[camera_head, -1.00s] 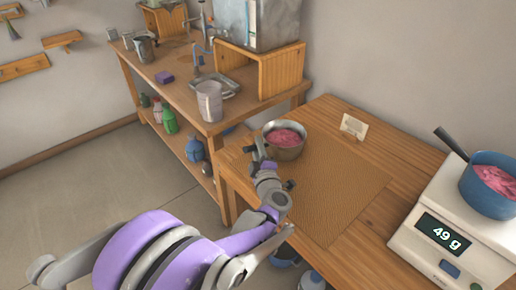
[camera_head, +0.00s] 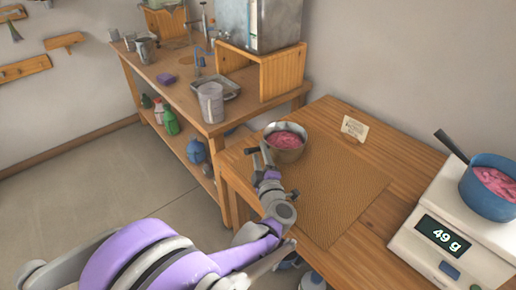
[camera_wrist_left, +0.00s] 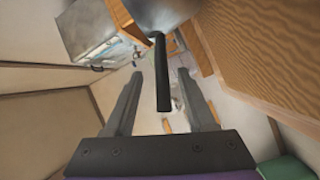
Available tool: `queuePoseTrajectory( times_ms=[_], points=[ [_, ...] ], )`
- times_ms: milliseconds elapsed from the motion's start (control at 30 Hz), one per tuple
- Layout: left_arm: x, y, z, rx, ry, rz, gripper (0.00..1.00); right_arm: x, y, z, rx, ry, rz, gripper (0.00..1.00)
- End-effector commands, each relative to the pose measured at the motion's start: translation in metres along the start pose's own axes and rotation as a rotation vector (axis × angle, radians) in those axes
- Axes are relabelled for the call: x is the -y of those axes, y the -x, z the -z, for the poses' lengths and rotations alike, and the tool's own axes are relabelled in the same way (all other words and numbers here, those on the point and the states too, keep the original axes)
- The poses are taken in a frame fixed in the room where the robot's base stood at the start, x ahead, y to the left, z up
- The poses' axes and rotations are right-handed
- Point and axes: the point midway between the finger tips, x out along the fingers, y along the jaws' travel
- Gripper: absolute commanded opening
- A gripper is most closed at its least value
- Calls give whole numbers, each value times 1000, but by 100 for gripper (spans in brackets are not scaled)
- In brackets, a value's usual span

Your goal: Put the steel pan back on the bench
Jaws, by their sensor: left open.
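The steel pan (camera_head: 287,155), with pink contents, sits upright at the far left part of the woven mat on the near wooden table. Its silver body (camera_wrist_left: 160,10) shows at the top of the left wrist view, and its dark handle (camera_wrist_left: 162,75) runs down between my fingers. My left gripper (camera_head: 260,156) is open beside the pan on its near-left side. In the wrist view its two fingers (camera_wrist_left: 160,74) stand apart, one on each side of the handle, with gaps. My right gripper is not in view.
A white scale (camera_head: 407,242) reading 49 g carries a blue pan (camera_head: 485,200) with pink contents at right. A small card (camera_head: 354,128) stands behind the mat (camera_head: 335,190), whose middle is clear. A longer bench (camera_head: 185,95) with a pitcher (camera_head: 211,103) stands behind.

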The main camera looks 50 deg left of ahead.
Motion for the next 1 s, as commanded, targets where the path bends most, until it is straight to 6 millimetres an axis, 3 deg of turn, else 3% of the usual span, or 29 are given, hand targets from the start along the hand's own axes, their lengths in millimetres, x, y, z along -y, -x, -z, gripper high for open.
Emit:
queuePoseTrajectory(
  times_ms=[200, 400, 600, 1000],
  points=[
    [-1, 51, -1, 5, 0, -2, 56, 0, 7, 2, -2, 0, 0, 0],
    [-1, 80, -1, 4, 1, -1, 56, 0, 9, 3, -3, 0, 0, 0],
    [0, 90, 0, 1, 0, 0, 56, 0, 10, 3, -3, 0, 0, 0],
    [0, 90, 0, 0, 0, 0, 56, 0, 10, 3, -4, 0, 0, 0]
  ],
)
